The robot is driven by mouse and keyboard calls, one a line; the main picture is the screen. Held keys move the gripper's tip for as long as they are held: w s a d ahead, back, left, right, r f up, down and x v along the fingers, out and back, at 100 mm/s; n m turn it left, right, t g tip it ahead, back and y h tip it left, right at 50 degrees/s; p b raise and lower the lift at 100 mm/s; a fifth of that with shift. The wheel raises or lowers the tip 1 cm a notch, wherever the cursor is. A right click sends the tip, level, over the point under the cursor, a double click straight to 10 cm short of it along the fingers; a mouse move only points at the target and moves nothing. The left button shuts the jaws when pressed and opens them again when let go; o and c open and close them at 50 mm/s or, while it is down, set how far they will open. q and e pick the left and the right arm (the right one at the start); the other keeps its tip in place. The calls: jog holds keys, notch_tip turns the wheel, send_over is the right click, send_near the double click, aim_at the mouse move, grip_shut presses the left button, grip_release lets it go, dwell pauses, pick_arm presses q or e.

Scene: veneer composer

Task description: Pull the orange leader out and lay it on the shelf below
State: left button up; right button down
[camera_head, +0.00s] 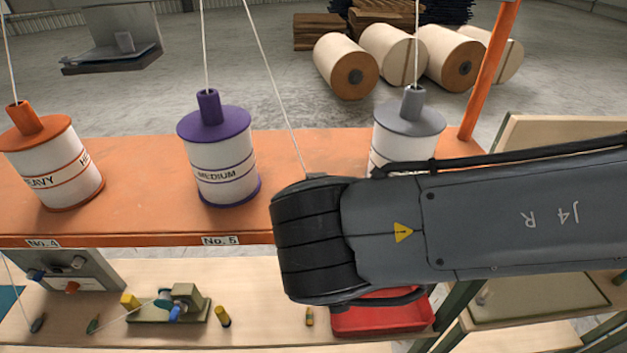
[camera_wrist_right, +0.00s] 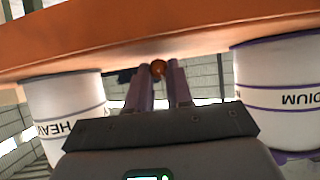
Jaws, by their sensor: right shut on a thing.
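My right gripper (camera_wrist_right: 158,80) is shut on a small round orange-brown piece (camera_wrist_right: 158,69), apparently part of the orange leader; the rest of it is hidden. In the wrist view the piece sits between the purple-grey fingertips, close to the orange shelf edge (camera_wrist_right: 110,50). In the head view my right arm (camera_head: 480,215) reaches in from the right and its gripper is hidden. The lower wooden shelf (camera_head: 260,325) runs below the orange shelf (camera_head: 330,140). My left gripper is not in view.
Spools stand on the orange shelf: orange-capped HEAVY (camera_head: 62,172), purple MEDIUM (camera_head: 222,160) and a grey-capped one (camera_head: 408,122), with threads rising. The lower shelf holds a green-based device (camera_head: 165,310), small pegs (camera_head: 223,316) and a red tray (camera_head: 385,318). Bare wood lies between the pegs.

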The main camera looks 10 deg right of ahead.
jog(key=c, duration=0.9)
grip_release()
jog(key=shift+c, duration=0.2)
jog(key=shift+s+a+r, duration=0.1)
jog(key=shift+s+r, duration=0.15)
jog(key=shift+s, duration=0.25)
jog(key=b+v, duration=0.1)
jog(key=v, duration=0.8)
jog(key=shift+s+r+b, duration=0.2)
jog(key=shift+s+b, duration=0.1)
jog(key=shift+b, duration=0.05)
